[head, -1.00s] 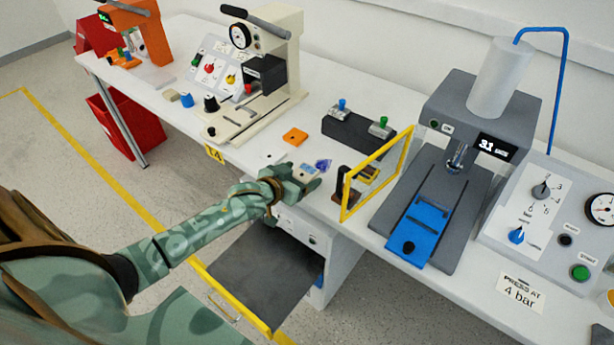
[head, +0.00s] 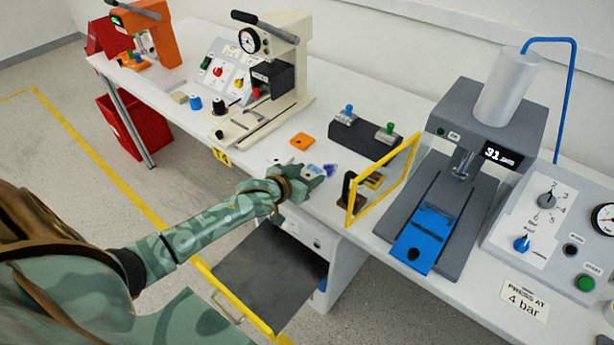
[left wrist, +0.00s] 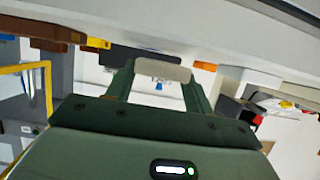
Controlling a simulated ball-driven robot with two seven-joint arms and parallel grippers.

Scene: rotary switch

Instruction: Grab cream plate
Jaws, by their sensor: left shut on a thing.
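The cream plate (left wrist: 163,71) shows in the left wrist view as a pale, rounded bar spanning the gap between my two green fingers. My left gripper (left wrist: 160,85) is shut on it, a finger at each side. In the head view my left gripper (head: 312,175) is at the front edge of the white bench, left of the yellow frame; the fingers hide most of the plate there. I cannot tell whether the plate still touches the bench. My right gripper is not in view.
A purple-blue piece (head: 330,170) lies close to my left fingertips. An orange plate (head: 302,141) lies behind. The yellow frame (head: 383,180) stands close on the right, before the grey press (head: 480,125). An open drawer (head: 265,275) juts out below my forearm.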

